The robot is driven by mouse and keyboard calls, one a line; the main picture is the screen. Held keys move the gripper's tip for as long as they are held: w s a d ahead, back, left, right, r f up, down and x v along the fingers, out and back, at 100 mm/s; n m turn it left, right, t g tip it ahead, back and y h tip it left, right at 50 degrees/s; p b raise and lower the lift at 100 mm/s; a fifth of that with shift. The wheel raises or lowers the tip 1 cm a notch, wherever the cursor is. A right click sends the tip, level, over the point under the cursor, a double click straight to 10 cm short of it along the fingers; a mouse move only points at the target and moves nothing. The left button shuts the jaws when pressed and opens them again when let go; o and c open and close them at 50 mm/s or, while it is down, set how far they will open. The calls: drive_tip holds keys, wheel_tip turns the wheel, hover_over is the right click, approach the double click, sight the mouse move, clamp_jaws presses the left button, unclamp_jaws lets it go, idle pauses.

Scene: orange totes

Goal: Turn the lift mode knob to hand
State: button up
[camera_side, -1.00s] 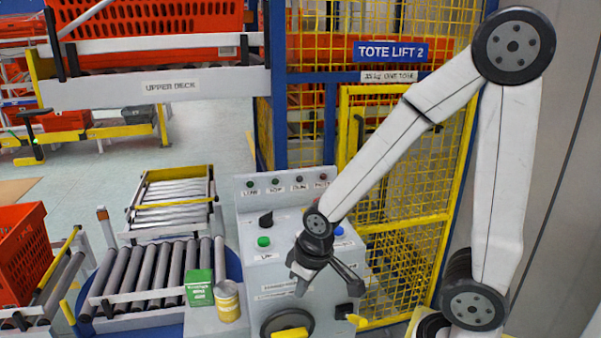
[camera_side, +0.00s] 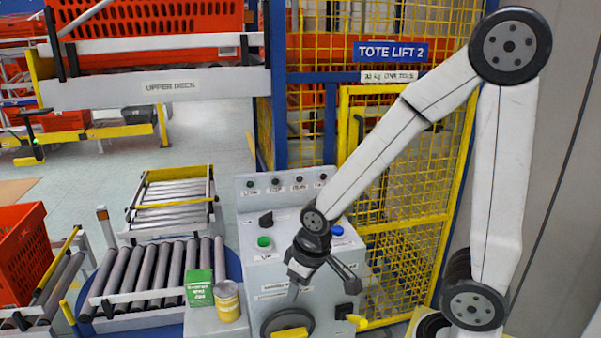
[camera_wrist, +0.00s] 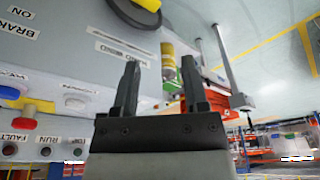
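I cannot make the knob out in the wrist view. My gripper (camera_side: 322,287) is in front of the box, to the right of and lower than the knob, apart from it. The wrist view shows its two dark fingers (camera_wrist: 160,82) spread with nothing between them.
A blue button (camera_side: 337,230) is close beside my gripper. A handwheel (camera_side: 287,323) is on the box's front. A green carton (camera_side: 199,288) and a yellow can (camera_side: 227,301) stand left of the box. A yellow mesh fence (camera_side: 405,200) is behind.

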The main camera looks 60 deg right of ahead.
sight(265, 214)
drive_tip(key=w+d+r+m, duration=0.1)
drive_tip(key=w+d+m, duration=0.1)
drive_tip(key=w, duration=0.2)
drive_tip(key=w+d+r+m, duration=0.1)
drive_tip(key=w+d+m, duration=0.1)
drive_tip(key=w+m, duration=0.1)
drive_tip(key=w+d+r+m+g, duration=0.1)
drive_tip(key=w+d+r+m, duration=0.1)
drive_tip(key=w, duration=0.3)
drive_tip(key=shift+w+d+m, duration=0.35)
drive_tip(key=shift+d+m, duration=0.1)
drive_tip(key=shift+m, duration=0.25)
drive_tip(key=w+d+r+m, duration=0.1)
drive_tip(key=w+d+m, duration=0.1)
drive_tip(key=d+m, duration=0.1)
drive_tip(key=w+d+r+m+g, duration=0.1)
drive_tip(key=w+d+m, duration=0.2)
drive_tip(key=w+d+r+m, duration=0.1)
drive_tip(key=w+d+m, duration=0.1)
drive_tip(key=w+d, duration=0.1)
drive_tip(key=shift+w+d+r+m+g, duration=0.15)
drive_tip(key=shift+d+r+m+g, duration=0.2)
drive_tip(key=shift+d, duration=0.25)
drive_tip(key=shift+w+d+r+m, duration=0.15)
drive_tip(key=shift+d+m, duration=0.2)
drive_tip(key=shift+f, duration=3.9)
clamp_jaws()
